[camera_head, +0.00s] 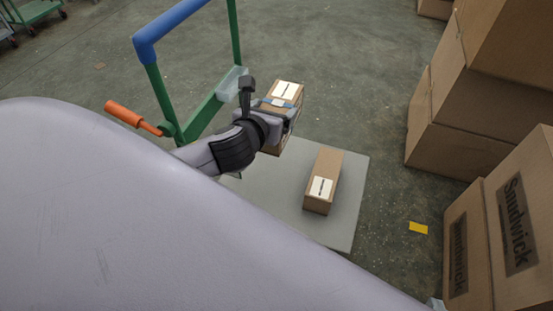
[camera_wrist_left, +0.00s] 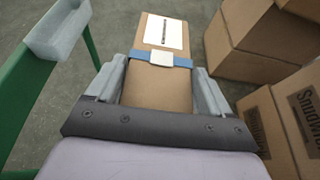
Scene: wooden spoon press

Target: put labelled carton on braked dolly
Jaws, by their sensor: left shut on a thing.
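My left gripper (camera_head: 279,112) is shut on a brown carton (camera_head: 287,90) with a white label and a blue strap. In the left wrist view the carton (camera_wrist_left: 157,97) sits between the two grey fingers, its labelled end pointing away. The dolly has a blue-topped green handle frame (camera_head: 197,119), an orange lever (camera_head: 124,114) and what looks like its flat grey deck (camera_head: 334,226). The held carton is over the deck's far left part; I cannot tell whether it touches. A second carton (camera_head: 327,168) with a white label lies on the deck. My right gripper is out of view.
A yellow tag (camera_head: 418,228) lies on the concrete floor. A pale box (camera_head: 232,84) is fixed to the green frame, left of the held carton. Green carts (camera_head: 35,10) stand far left.

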